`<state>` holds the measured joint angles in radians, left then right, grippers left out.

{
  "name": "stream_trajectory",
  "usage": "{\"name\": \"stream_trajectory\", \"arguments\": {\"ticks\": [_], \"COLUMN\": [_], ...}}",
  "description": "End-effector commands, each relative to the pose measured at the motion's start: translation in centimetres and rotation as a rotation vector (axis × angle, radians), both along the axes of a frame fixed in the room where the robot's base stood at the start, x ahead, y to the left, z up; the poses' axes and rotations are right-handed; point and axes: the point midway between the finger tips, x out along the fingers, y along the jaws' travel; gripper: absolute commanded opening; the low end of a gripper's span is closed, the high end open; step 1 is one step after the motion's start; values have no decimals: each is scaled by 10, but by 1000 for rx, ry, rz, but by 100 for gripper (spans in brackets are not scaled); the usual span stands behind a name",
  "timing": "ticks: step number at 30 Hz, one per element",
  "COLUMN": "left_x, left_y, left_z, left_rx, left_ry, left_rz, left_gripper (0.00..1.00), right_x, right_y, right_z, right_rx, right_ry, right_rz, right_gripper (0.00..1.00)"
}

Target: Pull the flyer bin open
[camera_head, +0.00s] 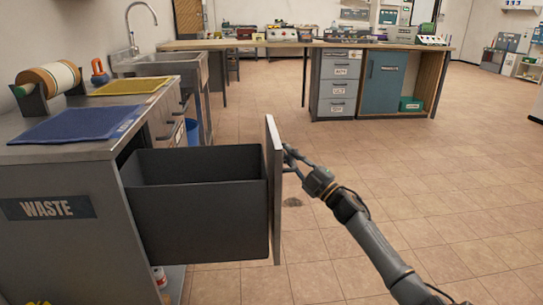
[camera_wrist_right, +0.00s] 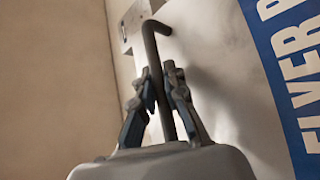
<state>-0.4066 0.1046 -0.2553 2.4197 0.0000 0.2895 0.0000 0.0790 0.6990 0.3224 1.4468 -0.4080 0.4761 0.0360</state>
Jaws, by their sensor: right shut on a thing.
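The flyer bin (camera_head: 200,215) is a dark grey box standing well out of the side of the grey cabinet, with its open top showing. Its pale front panel (camera_head: 274,190) is seen nearly edge-on in the head view. My right gripper (camera_head: 291,158) is at the outer side of this panel. In the right wrist view, my right gripper's fingers (camera_wrist_right: 163,88) are closed around the dark bar handle (camera_wrist_right: 152,48). A blue label (camera_wrist_right: 283,75) with white letters, partly cut off, is on the panel beside the handle. My left gripper is out of view.
The cabinet's side has a WASTE sign (camera_head: 48,207). A blue mat (camera_head: 78,124), a yellow mat (camera_head: 131,86) and a tape roll (camera_head: 48,80) lie on its counter. Open tiled floor (camera_head: 400,170) spreads to the right; a workbench (camera_head: 310,43) stands behind.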

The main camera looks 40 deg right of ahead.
Motion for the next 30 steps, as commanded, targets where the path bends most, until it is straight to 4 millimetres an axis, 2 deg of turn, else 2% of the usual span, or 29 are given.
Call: {"name": "stream_trajectory", "arguments": {"ticks": [6, 15, 16, 17, 26, 30], "left_x": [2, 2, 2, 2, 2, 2], "left_y": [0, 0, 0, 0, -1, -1], "left_z": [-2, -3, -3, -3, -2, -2], "left_rx": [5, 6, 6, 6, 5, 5], "left_ry": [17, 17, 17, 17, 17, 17], "left_rz": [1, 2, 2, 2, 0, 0], "left_gripper": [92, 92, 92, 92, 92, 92], "right_x": [-6, -6, -6, -6, -6, -13], "right_y": [-8, -9, -9, -9, -9, -9], "right_z": [-1, -1, -1, -1, -1, -6], "right_rx": [1, 1, 0, 0, 1, 1], "right_ry": [1, 2, 2, 2, 1, 3], "right_rz": [0, -1, -1, -1, -2, -1], "right_gripper": [0, 0, 16, 22, 22, 22]}}
